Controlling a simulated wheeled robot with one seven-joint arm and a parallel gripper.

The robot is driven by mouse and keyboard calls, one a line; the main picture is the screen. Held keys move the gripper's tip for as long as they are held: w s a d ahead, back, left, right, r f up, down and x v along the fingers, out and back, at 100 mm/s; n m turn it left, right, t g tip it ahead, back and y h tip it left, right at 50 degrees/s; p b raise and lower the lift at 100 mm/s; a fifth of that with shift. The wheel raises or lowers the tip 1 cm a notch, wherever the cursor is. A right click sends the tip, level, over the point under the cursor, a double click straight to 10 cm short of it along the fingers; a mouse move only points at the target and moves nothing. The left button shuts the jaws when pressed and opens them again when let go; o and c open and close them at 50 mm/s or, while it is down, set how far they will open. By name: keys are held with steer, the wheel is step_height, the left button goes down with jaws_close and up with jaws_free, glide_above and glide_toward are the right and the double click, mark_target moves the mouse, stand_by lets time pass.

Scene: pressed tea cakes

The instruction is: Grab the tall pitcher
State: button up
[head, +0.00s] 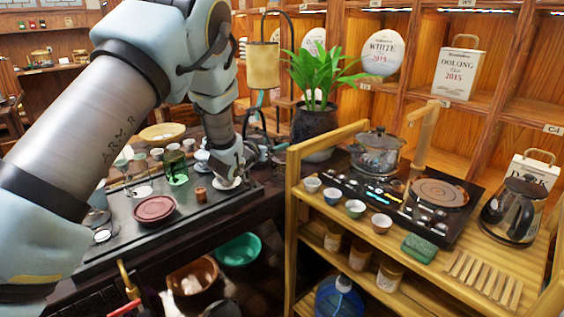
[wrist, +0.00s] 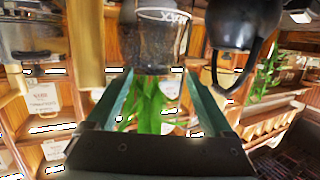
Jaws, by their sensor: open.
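No vessel is clearly identifiable as the tall pitcher. A green glass vessel (head: 176,167) stands upright on the dark tea tray (head: 117,228), left of my gripper (head: 236,172). My gripper is low over the tray's right end, close to a white saucer (head: 227,183); contact cannot be told. In the wrist view, which appears upside down, the two fingers (wrist: 159,72) are spread with nothing held. A dark, glassy vessel with a pale rim (wrist: 158,42) shows beyond them; it may be the plant pot. A black rounded vessel with a curved handle (wrist: 246,28) is beside it.
A potted plant (head: 318,125) stands behind and right of my gripper. A wooden shelf cart (head: 292,215) on the right carries a glass pot (head: 377,158), small cups and a kettle (head: 513,212). A brown saucer (head: 154,208) and a small brown cup (head: 201,194) lie on the tray.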

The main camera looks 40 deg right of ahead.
mark_target(287, 139)
steer(key=p+x, duration=0.2)
steer(key=x, duration=0.5)
steer(key=shift+f+p, duration=0.25)
steer(key=shift+p, duration=0.05)
steer(key=shift+s+a, duration=0.1)
steer(key=shift+s, duration=0.05)
jaws_close()
steer(key=shift+r, duration=0.1)
